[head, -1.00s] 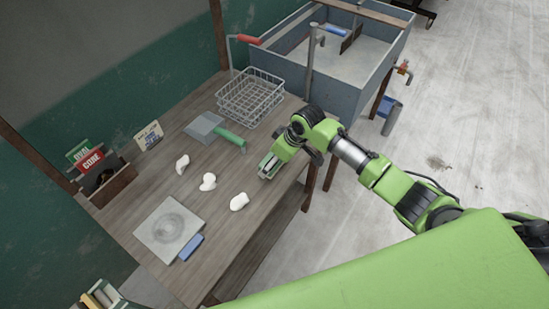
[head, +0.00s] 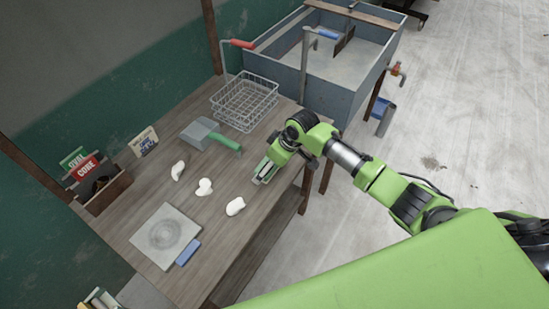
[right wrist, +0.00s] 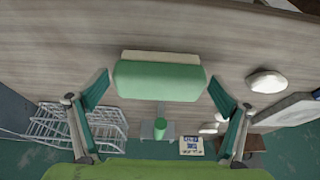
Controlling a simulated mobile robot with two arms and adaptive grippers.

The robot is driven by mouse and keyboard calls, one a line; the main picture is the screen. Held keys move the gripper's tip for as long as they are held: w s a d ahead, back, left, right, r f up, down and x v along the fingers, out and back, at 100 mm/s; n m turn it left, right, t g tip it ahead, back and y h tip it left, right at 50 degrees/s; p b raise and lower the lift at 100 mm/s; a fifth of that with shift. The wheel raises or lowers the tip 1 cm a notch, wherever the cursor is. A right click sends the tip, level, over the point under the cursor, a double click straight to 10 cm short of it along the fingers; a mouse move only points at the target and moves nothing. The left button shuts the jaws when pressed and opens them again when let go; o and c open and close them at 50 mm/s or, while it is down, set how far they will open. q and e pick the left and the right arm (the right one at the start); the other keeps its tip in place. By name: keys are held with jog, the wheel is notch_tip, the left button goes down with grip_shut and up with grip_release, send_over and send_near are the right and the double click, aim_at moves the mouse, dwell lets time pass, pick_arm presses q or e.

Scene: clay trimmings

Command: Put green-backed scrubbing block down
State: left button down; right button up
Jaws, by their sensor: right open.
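The green-backed scrubbing block (right wrist: 160,82) lies on the wooden table, its pale scrubbing side showing along the far edge in the right wrist view. My right gripper (right wrist: 160,92) is open, with one teal finger on each side of the block and narrow gaps at its ends. In the head view my right gripper (head: 264,172) is low over the table's right edge, and the block is mostly hidden by it there. My left gripper is not in view.
Pale clay lumps (head: 204,187), a grey pan with a green handle (head: 208,134) and a wire basket (head: 245,102) stand left of and beyond the gripper. A square slab (head: 166,236) and blue block (head: 188,252) lie nearer. A sink (head: 330,95) adjoins the table.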

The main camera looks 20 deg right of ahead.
jog(key=b+v, duration=0.1)
jog(key=v, duration=1.1)
jog(key=shift+a+f, duration=0.1)
